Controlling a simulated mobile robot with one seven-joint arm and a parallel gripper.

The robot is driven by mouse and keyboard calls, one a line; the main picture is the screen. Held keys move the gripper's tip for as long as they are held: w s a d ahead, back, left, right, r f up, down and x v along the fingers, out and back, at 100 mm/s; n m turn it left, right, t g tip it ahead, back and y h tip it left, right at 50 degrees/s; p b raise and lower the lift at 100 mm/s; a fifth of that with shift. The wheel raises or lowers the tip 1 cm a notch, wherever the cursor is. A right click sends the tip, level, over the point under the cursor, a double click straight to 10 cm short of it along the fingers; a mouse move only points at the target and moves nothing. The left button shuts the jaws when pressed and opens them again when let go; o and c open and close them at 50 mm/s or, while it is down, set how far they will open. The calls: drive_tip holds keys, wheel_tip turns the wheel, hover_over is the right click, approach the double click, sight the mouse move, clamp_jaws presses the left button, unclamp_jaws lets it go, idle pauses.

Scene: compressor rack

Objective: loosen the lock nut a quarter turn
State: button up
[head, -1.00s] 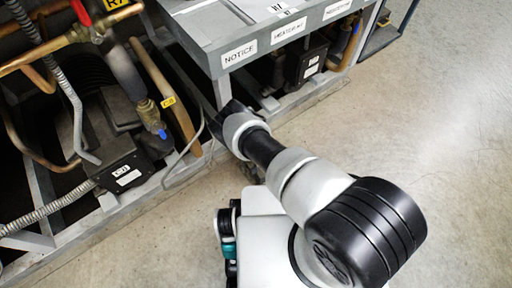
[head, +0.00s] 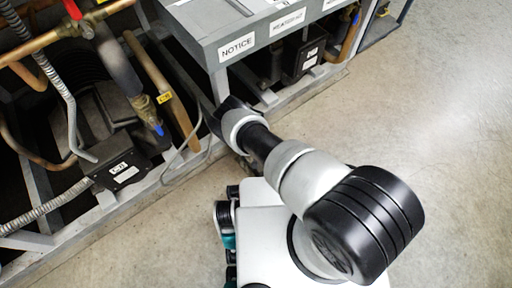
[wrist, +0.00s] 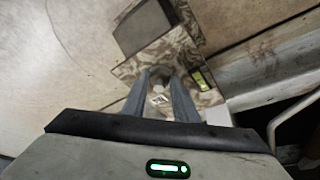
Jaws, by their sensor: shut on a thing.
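My gripper (wrist: 160,88) shows in the wrist view with both grey fingers close together, shut on a small pale part that appears to be the lock nut (wrist: 159,87). The fingers hide its sides, so its shape and angle are hard to tell. It sits against a brown and cream mottled block (wrist: 178,50) with a small yellow-green vial on its right. In the head view my arm reaches down beside the grey bench, and the gripper and nut are hidden there.
The grey bench (head: 222,57) with a NOTICE label stands by my arm's end. Left of it are copper pipes, a valve with a blue tip (head: 150,115) and a black box (head: 122,165) on a grey frame. The concrete floor (head: 440,130) at right is clear.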

drive_tip(key=n+y, duration=0.1)
drive_tip(key=n, duration=0.1)
drive_tip(key=n+y, duration=0.1)
drive_tip(key=n, duration=0.1)
drive_tip(key=shift+w+d+n, duration=0.2)
drive_tip(key=shift+d+n, duration=0.1)
drive_tip(key=shift+d, duration=0.1)
drive_tip(key=n, duration=0.2)
drive_tip(key=n+y, duration=0.1)
drive_tip(key=n, duration=0.2)
drive_tip(key=shift+w+d+r+n+g+y, duration=0.1)
drive_tip(key=shift+w+d+n+g+y, duration=0.1)
drive_tip(key=shift+d+n+g+y, duration=0.15)
drive_tip(key=n+g, duration=0.1)
drive_tip(key=n, duration=0.2)
drive_tip(key=shift+w+y, duration=0.1)
drive_tip(key=shift+y, duration=0.25)
drive_tip(key=n+g, duration=0.1)
drive_tip(key=n, duration=0.1)
drive_tip(key=n+g+y, duration=0.1)
drive_tip(key=n, duration=0.2)
drive_tip(key=shift+w, duration=0.2)
drive_tip(key=shift+a, duration=0.1)
drive_tip(key=o, duration=0.9)
drive_tip(key=shift+o, duration=0.8)
